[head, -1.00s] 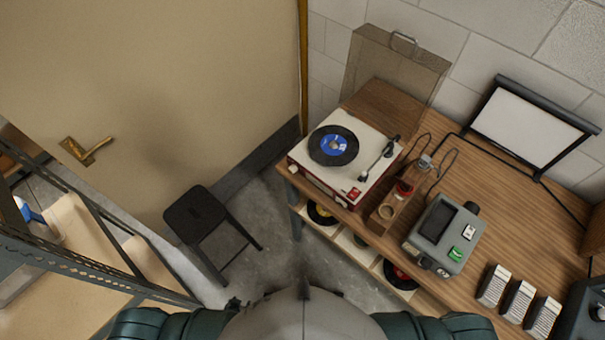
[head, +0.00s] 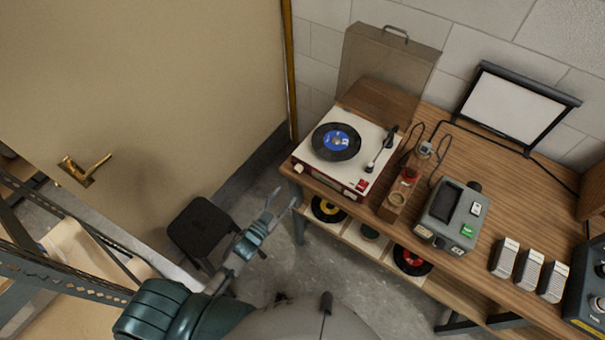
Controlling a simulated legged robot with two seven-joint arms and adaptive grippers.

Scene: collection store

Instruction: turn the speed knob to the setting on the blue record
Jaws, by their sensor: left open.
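The record player (head: 310,153) stands at the left end of the wooden bench, its smoky lid raised. A black record with a blue label (head: 336,141) lies on its platter; the label print is too small to read. A pale round knob (head: 299,168) shows at its front left corner; I cannot tell its setting or whether it is the speed knob. My left gripper (head: 283,197) is open and empty, in front of the bench's left end, apart from the player. My right gripper is not in view.
A dark stool (head: 200,228) stands left of my left forearm, and a metal shelf (head: 60,270) is at the lower left. A wooden stand (head: 397,196), a grey device (head: 451,213) and several small grey boxes occupy the bench. More records lie on the shelf below.

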